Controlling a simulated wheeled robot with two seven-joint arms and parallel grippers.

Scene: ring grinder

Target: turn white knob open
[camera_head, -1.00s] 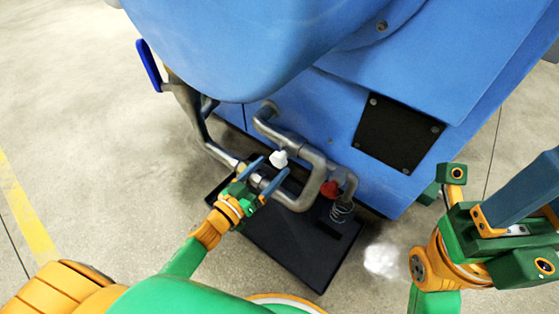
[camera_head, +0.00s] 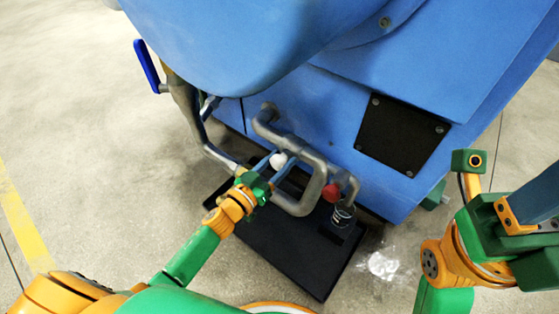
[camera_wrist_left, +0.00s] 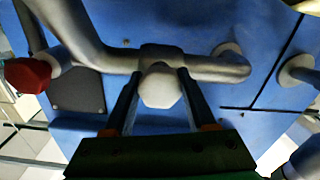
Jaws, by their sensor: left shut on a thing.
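The white knob (camera_head: 279,160) sits on the grey pipework at the front of the blue machine. It also shows in the left wrist view (camera_wrist_left: 160,87), mounted on a pipe fitting. My left gripper (camera_head: 278,164) reaches the knob, with one blue finger on each side of it. In the left wrist view the two fingers (camera_wrist_left: 158,95) flank the knob and are shut on it.
A red knob (camera_head: 331,193) is on the pipe to the right, above a small dark cylinder (camera_head: 343,216). A blue lever (camera_head: 147,65) is at the upper left. A black tray (camera_head: 285,252) lies on the floor below. The blue machine body (camera_head: 290,50) overhangs the pipes.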

